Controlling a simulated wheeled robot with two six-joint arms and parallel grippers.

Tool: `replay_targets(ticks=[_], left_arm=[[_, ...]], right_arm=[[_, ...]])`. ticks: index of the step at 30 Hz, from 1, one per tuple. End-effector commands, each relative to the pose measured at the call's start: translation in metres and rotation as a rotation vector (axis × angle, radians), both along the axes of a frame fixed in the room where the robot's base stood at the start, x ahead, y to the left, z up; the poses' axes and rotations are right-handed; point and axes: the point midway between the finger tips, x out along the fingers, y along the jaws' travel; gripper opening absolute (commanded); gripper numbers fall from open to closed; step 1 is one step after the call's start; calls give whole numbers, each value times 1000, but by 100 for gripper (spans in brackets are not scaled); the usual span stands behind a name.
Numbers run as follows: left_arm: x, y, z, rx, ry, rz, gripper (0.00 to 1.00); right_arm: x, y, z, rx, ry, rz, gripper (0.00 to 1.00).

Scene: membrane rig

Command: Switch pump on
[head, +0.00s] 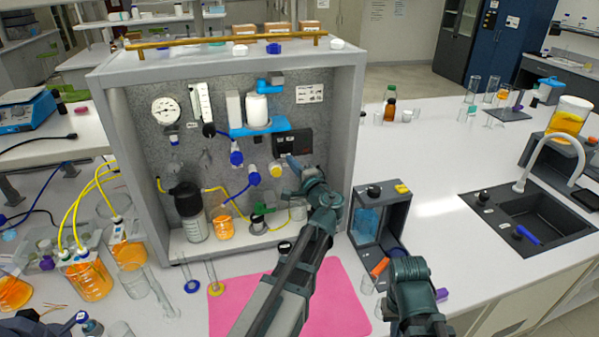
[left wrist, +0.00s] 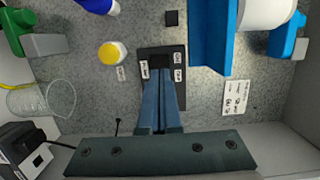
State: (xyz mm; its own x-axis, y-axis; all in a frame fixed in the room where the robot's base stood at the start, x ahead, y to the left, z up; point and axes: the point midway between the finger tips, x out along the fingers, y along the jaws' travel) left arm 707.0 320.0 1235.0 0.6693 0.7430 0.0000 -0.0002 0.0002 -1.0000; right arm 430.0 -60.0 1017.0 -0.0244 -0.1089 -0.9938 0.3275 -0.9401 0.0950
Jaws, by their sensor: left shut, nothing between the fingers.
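A black switch plate (head: 297,143) with small white labels is mounted on the speckled grey back panel of the rig. In the left wrist view the switch plate (left wrist: 147,54) has a dark rocker in its middle, partly covered by my fingers. My left gripper (head: 291,160) is shut and empty. In the left wrist view its blue-grey fingertips (left wrist: 160,71) lie over the lower part of the rocker; whether they touch it I cannot tell. My right arm shows at the lower right of the head view, but its fingers cannot be made out.
A blue bracket (head: 260,129) with a white filter body sits left of the plate. A yellow-capped fitting (head: 276,170) is close below. The rig's right wall (head: 347,115) bounds the space. A bottle (head: 190,212) and a pink mat (head: 340,290) are lower down.

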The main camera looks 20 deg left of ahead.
Motion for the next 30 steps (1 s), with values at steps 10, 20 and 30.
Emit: replay_targets(ticks=[10,20,30], left_arm=[[30,33,0,0,0,1,0],[32,36,0,0,0,0,0],[34,41,0,0,0,-53,0]], right_arm=[[0,0,0,0,0,0,0],[0,0,0,0,0,0,0],[0,0,0,0,0,0,0]])
